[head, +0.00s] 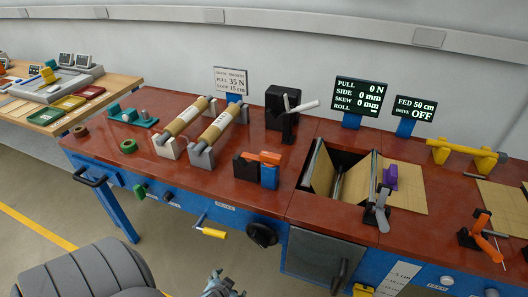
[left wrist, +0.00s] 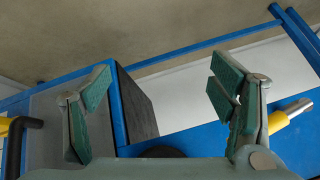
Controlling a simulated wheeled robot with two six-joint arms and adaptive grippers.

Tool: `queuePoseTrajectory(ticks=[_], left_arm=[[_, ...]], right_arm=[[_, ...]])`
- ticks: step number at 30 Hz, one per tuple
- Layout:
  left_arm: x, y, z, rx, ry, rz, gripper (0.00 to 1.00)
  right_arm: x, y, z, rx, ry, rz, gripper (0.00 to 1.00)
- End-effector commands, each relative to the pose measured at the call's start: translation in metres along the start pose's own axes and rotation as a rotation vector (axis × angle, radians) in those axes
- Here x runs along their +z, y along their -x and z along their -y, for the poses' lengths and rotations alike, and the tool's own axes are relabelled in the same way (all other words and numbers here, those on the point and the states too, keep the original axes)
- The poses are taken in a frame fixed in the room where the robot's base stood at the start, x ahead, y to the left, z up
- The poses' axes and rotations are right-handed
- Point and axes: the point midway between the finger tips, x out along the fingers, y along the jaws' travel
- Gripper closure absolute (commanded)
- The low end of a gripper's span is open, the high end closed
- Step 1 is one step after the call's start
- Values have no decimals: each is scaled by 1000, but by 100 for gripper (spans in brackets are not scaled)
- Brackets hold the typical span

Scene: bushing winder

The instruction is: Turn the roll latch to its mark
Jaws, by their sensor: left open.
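No part is readably labelled as the roll latch, so I cannot tell which one it is. A black block with a pale lever (head: 302,106) stands at the back of the red bench, its lever sticking out to the right. A grey lever (head: 379,209) sits at the right front of the open well. An orange-handled clamp (head: 486,237) is at the far right. My left gripper (head: 222,286) is at the bottom edge of the head view, below the bench front and far from these levers. In the left wrist view my left gripper (left wrist: 160,115) is open and empty. My right gripper is out of view.
Two tan rolls (head: 182,122) rest on grey cradles on the red bench (head: 130,165). A yellow-handled crank (head: 213,233) and a black knob (head: 262,234) project from its front. A grey chair (head: 90,272) stands at lower left. The display (head: 359,96) lists pull, side, skew and roll.

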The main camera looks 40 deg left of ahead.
Motion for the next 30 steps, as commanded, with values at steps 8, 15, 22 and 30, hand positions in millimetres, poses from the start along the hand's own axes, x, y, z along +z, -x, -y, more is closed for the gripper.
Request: queuePoseTrajectory(ticks=[8,15,22,30], left_arm=[[-271,148,76,-103,278,-811,22],[-323,176,80,-48,315,-966,22],[-377,139,92,-48,315,-964,22],[-415,107,99,-46,314,-961,22]], right_arm=[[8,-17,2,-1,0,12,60],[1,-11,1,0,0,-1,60],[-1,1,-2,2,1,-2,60],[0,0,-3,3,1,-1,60]])
